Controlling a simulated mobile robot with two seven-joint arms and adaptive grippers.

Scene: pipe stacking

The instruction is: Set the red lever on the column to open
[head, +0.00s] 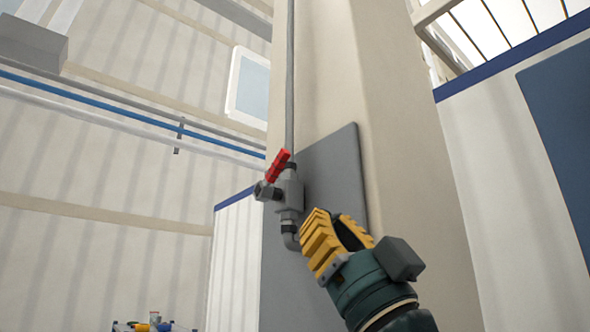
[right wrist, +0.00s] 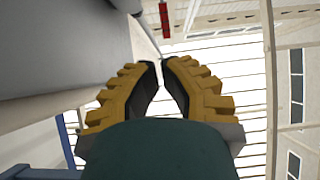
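The red lever (head: 278,165) sits on a grey valve (head: 289,192) on the pipe running up the column (head: 385,120). The lever tilts up and to the right in the head view. In the right wrist view the red lever (right wrist: 165,18) shows at the top edge, beyond the fingertips. My right gripper (head: 332,222) has yellow ribbed fingers and is below and to the right of the valve, apart from the lever. In the right wrist view its fingertips (right wrist: 161,63) nearly meet, with nothing between them. My left gripper is not in view.
A grey panel (head: 335,165) is on the column behind the valve. The grey pipe (head: 290,80) runs upward from the valve and bends below it. Blue and white pipes (head: 130,117) run along the left wall. Several small items (head: 154,322) show at the bottom left.

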